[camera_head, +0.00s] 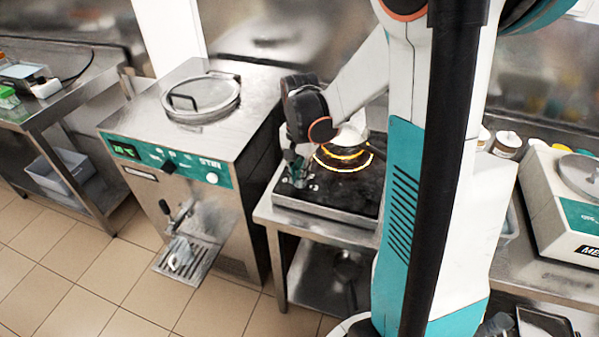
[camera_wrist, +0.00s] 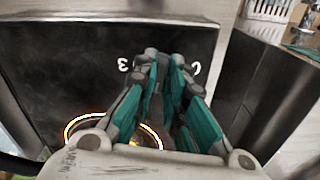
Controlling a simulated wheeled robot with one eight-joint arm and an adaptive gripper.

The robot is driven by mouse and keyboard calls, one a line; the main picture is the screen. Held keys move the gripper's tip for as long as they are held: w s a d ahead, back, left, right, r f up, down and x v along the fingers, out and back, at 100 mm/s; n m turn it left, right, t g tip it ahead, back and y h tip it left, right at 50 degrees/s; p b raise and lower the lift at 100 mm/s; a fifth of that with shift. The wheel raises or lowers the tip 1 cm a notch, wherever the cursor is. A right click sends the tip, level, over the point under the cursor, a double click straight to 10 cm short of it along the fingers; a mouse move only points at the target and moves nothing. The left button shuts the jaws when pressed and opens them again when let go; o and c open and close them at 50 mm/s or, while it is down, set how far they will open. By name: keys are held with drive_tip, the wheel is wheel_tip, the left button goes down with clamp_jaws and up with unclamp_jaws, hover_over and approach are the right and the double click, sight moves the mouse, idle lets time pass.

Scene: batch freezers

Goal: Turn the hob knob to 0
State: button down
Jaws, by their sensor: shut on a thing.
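The hob (camera_head: 345,196) is a black plate in a steel frame on the bench, with a glowing yellow ring (camera_head: 348,169) around its burner. My gripper (camera_head: 297,175) is at the front left corner of the hob, pointing down. In the wrist view its green-padded fingers (camera_wrist: 164,58) are closed together over the black hob surface (camera_wrist: 65,62). They appear shut on the hob knob, which the fingers hide. A white 3 shows left of the fingertips and part of another white mark to the right. The knob's setting cannot be read.
A light, rounded vessel (camera_head: 352,134) is by the glowing ring, partly behind my arm. A steel batch freezer (camera_head: 200,122) with a green panel stands close on the left. A white machine (camera_head: 550,200) and small jars are at right. Tiled floor is free in front.

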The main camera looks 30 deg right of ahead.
drive_tip(key=n, duration=0.4)
drive_tip(key=shift+n, duration=0.3)
drive_tip(key=n, duration=0.5)
drive_tip(key=shift+d, duration=0.1)
drive_tip(key=n, duration=0.5)
drive_tip(key=shift+d+n, duration=0.1)
drive_tip(key=shift+n, duration=0.3)
drive_tip(key=n, duration=0.4)
drive_tip(key=shift+n, duration=0.4)
drive_tip(key=c, duration=1.6)
unclamp_jaws()
drive_tip(key=shift+c, duration=0.2)
drive_tip(key=shift+r, duration=0.1)
wheel_tip(320, 180, up, 12)
